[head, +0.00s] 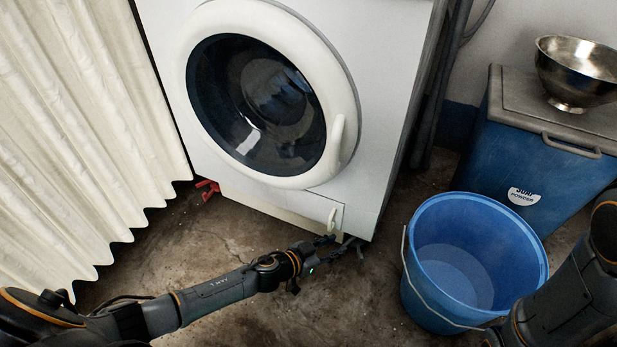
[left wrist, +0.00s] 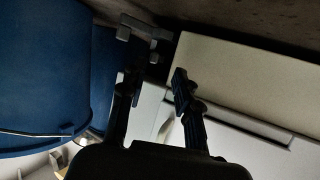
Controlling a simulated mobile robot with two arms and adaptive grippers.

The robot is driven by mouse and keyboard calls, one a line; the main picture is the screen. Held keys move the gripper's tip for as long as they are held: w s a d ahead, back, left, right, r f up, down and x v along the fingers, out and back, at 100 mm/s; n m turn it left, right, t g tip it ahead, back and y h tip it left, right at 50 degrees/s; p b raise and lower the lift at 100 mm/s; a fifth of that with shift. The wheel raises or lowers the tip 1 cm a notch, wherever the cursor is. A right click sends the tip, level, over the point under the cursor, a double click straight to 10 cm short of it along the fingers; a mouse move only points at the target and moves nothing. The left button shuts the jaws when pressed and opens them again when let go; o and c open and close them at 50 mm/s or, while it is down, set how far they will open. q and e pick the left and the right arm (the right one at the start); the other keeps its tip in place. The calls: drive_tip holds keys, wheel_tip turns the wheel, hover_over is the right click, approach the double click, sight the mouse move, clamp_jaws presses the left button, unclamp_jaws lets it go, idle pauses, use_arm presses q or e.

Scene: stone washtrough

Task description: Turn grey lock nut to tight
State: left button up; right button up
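The grey lock nut (left wrist: 140,32) shows in the left wrist view as a small grey bar with blocky ends, by a dark stem near the washing machine's lower edge. My left gripper (left wrist: 158,76) has its two dark fingers apart with a gap between them. The nut lies just beyond the fingertips, closer to the left one in that picture; I cannot tell whether they touch. In the head view my left gripper (head: 339,246) is low at the machine's front right corner, and the nut is hard to make out there. My right gripper is outside both views.
The white washing machine (head: 392,70) stands over the spot, its small lower flap (head: 285,207) above the floor. A blue bucket (head: 470,262) stands close to the right. A blue soap powder bin (head: 560,180) carries a metal bowl (head: 580,70). A pale curtain (head: 85,130) hangs left.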

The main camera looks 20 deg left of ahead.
use_arm(q)
drive_tip(key=p+v, duration=0.6)
drive_tip(key=v, duration=0.6)
drive_tip(key=w+r+t, duration=0.2)
drive_tip(key=r, duration=0.4)
drive_tip(key=w+r+n+t+y+b, duration=0.1)
drive_tip(key=r+t, duration=0.1)
drive_tip(key=r, duration=0.5)
drive_tip(key=w+r+n+t+b, duration=0.1)
drive_tip(key=w+r+t, duration=0.1)
drive_tip(key=r, duration=0.5)
drive_tip(key=shift+w+d+t, duration=0.3)
drive_tip(key=shift+w+t, duration=0.1)
drive_tip(key=shift+a+r+t+y+b, duration=0.15)
drive_tip(key=shift+r+b, duration=0.1)
drive_tip(key=shift+r, duration=0.2)
drive_tip(key=shift+a+r+t+y+b, duration=0.15)
drive_tip(key=shift+r+b, duration=0.05)
drive_tip(key=shift+r, duration=0.25)
